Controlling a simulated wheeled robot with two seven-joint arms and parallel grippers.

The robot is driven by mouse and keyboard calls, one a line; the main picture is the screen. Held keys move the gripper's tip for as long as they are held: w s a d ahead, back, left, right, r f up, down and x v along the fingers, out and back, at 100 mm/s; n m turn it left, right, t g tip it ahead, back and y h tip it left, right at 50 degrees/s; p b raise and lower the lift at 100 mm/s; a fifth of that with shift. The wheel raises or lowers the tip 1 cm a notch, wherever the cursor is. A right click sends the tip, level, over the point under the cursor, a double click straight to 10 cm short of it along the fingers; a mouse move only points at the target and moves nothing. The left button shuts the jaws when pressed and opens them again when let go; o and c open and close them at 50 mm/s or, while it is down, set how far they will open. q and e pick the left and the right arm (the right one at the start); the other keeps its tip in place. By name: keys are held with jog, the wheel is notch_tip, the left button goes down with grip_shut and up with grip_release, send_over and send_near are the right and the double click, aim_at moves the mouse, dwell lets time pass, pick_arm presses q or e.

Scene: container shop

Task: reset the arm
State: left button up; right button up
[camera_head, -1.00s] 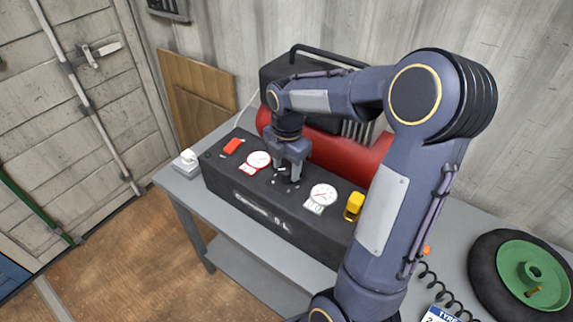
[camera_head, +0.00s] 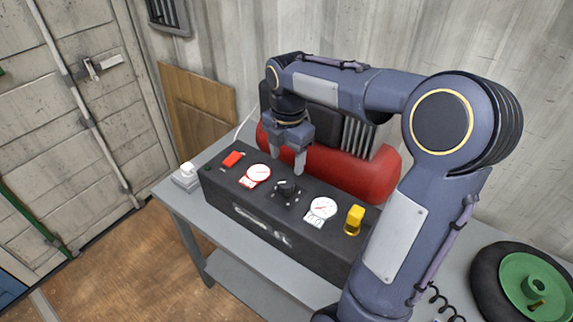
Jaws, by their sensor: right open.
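My right gripper (camera_head: 287,168) is open and empty, pointing down just above and behind the black knob (camera_head: 286,187) on the black control panel (camera_head: 262,229). The fingertips appear apart from the knob, which now shows in full between two white gauges, the left gauge (camera_head: 258,174) and the right gauge (camera_head: 323,208). My right arm reaches in from the lower right and bends over the panel. My left gripper does not show.
A red switch (camera_head: 233,159) and a yellow knob (camera_head: 355,217) sit on the panel. A red compressor tank (camera_head: 335,168) stands behind it on the grey table (camera_head: 184,203). A wheel with a green rim (camera_head: 534,288) lies at right. A white socket (camera_head: 186,174) is at the left corner.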

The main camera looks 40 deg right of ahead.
dwell(0.5)
jog(key=s+a+f+m+t+y, duration=0.2)
jog(key=s+a+m+t, duration=0.3)
jog(key=s+a+m, duration=0.9)
jog(key=s+m+y, duration=0.1)
jog(key=s+m, duration=0.2)
jog(key=m, duration=0.4)
jog(key=shift+s+f+y, duration=0.25)
jog(key=shift+y, duration=0.15)
jog(key=shift+a, duration=0.1)
